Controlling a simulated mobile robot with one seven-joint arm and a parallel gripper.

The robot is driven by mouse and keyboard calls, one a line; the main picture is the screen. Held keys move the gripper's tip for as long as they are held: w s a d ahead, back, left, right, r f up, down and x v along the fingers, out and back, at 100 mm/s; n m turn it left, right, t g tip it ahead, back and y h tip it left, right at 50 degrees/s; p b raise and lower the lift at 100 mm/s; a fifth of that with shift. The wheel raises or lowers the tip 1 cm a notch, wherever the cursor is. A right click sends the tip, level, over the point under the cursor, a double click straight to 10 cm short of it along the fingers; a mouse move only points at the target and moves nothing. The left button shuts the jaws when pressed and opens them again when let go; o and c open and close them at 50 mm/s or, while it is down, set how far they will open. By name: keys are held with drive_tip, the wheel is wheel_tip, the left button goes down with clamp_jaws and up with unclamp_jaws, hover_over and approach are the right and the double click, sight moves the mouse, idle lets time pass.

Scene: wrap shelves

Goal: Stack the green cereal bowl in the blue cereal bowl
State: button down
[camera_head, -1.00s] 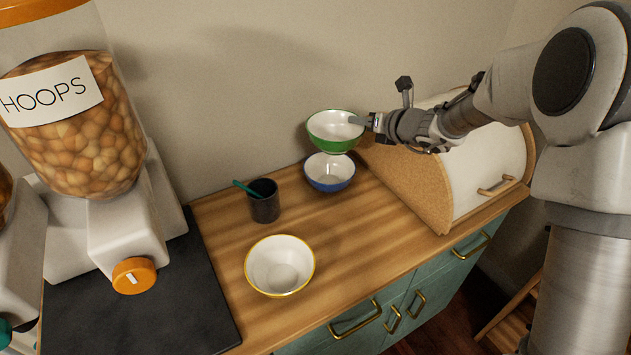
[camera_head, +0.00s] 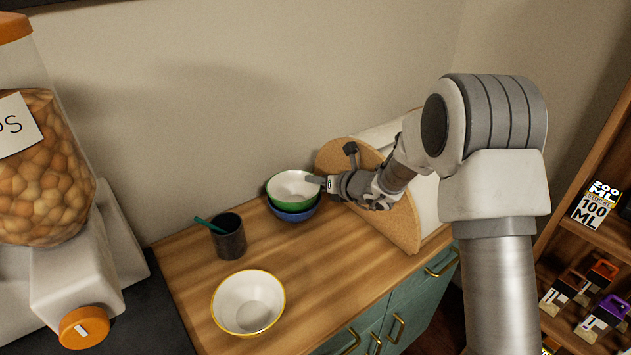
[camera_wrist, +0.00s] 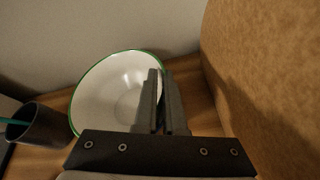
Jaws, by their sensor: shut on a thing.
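The green bowl (camera_head: 292,187), white inside with a green rim, sits in or right on top of the blue bowl (camera_head: 293,215) on the wooden counter. Only the blue bowl's outer side shows below it. My gripper (camera_head: 318,181) is shut on the green bowl's right rim. In the wrist view my gripper's fingers (camera_wrist: 160,98) pinch the rim of the green bowl (camera_wrist: 112,92), and the blue bowl is hidden there.
A dark cup (camera_head: 229,238) with a teal utensil stands left of the bowls. A yellow-rimmed bowl (camera_head: 248,302) is nearer the front. A cereal dispenser (camera_head: 60,190) stands far left.

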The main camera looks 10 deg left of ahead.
drive_tip(key=shift+f+b, duration=0.25)
drive_tip(key=shift+b, duration=0.15)
drive_tip(key=c, duration=1)
unclamp_jaws()
drive_tip(key=shift+r, duration=0.1)
drive_tip(key=shift+d+r+p, duration=0.15)
drive_tip(key=shift+r+p, duration=0.25)
drive_tip(key=shift+p, duration=0.15)
drive_tip(key=v, duration=1.1)
drive_tip(key=shift+s+d, duration=0.2)
drive_tip(key=shift+s, duration=0.1)
